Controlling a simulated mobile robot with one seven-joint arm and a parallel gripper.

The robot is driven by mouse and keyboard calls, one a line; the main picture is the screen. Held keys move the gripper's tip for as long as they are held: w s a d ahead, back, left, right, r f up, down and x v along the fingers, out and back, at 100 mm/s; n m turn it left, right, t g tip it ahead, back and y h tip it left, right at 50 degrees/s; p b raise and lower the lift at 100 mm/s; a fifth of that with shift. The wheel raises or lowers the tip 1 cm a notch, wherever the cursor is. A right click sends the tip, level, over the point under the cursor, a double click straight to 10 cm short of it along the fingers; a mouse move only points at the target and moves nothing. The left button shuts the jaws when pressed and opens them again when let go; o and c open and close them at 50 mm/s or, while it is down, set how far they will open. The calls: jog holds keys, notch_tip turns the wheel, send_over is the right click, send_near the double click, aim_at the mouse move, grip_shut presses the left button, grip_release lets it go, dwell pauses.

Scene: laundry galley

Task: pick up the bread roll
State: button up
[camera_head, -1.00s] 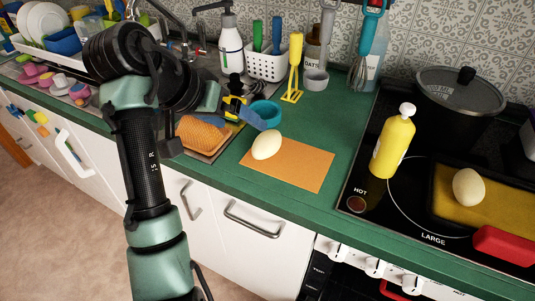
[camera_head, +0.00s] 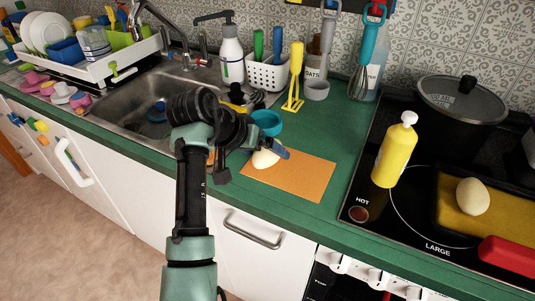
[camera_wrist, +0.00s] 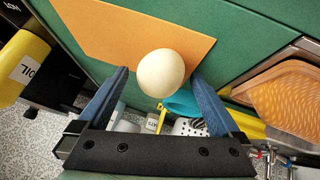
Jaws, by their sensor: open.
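A pale, smooth, egg-shaped bread roll (camera_head: 264,160) lies on the orange board (camera_head: 305,178) on the green counter. My gripper (camera_head: 277,150) is at the roll, and a blue finger covers part of it in the head view. In the wrist view the roll (camera_wrist: 161,73) shows between the tips of the two blue fingers, with a gap on each side. My gripper is open and empty. A similar pale rounded thing (camera_head: 473,196) lies on the yellow-topped tray on the stove.
The sink (camera_head: 150,105) is to the left. A yellow bottle (camera_head: 395,152) and black pot (camera_head: 460,100) are on the stove.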

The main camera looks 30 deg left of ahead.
aim_at(263, 148)
jog(key=c, duration=1.4)
notch_tip(263, 148, up, 10)
jog(key=shift+w+r+p, duration=0.1)
jog(key=shift+p, duration=0.35)
